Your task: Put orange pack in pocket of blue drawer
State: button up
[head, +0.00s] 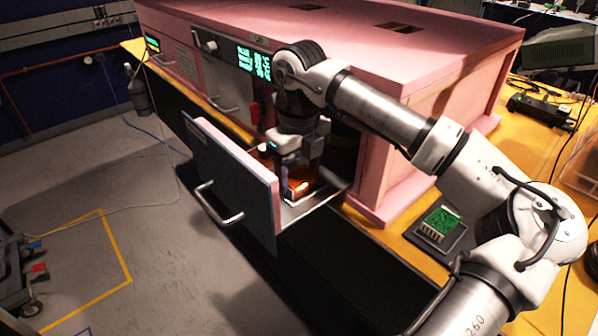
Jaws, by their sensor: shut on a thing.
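The blue drawer (240,190) is pulled out of the pink foam enclosure, with its blue-grey front and metal handle facing the left. The orange pack (303,187) is inside the open drawer, low down near its floor. My gripper (298,180) points down into the drawer and is shut on the orange pack. A pale edge shows beneath the pack. The drawer front and my gripper hide part of the pack. I cannot tell whether the pack rests in the pocket or hangs just above it.
The pink enclosure (330,30) stands behind the drawer on a yellow bench (415,255). A dark tray with a green circuit board (440,220) lies on the bench, right of the drawer. A black device (542,108) stands at the right.

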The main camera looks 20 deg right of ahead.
aim_at(299, 175)
jog(key=o, duration=1)
jog(key=shift+f, duration=0.1)
notch_tip(299, 175, up, 12)
jog(key=shift+b, duration=0.4)
